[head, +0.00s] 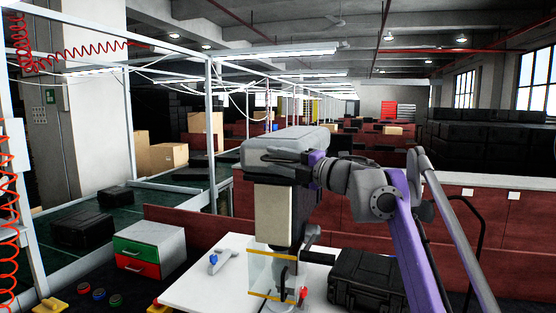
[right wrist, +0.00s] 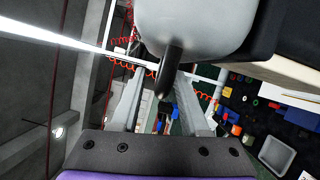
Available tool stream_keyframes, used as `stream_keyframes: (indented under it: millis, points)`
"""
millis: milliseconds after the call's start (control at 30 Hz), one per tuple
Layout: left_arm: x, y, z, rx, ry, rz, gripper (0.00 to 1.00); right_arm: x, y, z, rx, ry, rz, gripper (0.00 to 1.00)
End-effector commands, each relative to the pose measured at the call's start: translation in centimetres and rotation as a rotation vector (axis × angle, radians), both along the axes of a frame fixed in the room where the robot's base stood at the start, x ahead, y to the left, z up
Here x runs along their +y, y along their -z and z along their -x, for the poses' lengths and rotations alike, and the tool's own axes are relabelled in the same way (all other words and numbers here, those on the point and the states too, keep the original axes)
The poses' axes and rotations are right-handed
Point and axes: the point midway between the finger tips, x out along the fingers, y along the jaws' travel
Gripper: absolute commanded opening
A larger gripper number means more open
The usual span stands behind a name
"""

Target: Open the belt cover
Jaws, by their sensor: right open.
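The belt cover (head: 285,138) is the grey rounded top of the machine (head: 275,212) on the white table; it looks closed. In the right wrist view the light grey cover (right wrist: 195,25) fills the top middle. A dark peg-like handle (right wrist: 170,72) sticks out from it. My right gripper (head: 288,162) is at the cover's near side in the head view. In the right wrist view my right gripper (right wrist: 163,85) is open, and the handle shows between its fingers; I cannot tell whether they touch it. My left gripper is not in view.
A clear yellow-edged guard (head: 268,273) sits low on the machine. A drawer box (head: 148,250) stands at left. Red partitions (head: 450,205) are behind.

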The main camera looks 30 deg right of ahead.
Motion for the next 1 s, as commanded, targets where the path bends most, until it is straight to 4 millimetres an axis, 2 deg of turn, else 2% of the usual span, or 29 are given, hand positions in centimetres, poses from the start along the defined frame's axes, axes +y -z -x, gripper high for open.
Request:
stream_keyframes:
  millis: [167, 400, 1000]
  points:
    - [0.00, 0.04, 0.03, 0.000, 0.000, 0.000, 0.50, -0.01, 0.04, 0.00, 0.000, 0.000, 0.000, 0.43]
    - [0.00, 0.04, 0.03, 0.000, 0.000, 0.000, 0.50, 0.00, 0.03, 0.03, 0.000, 0.000, -0.001, 0.00]
    - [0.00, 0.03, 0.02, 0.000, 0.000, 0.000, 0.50, -0.01, 0.04, 0.03, 0.000, 0.000, -0.001, 0.00]
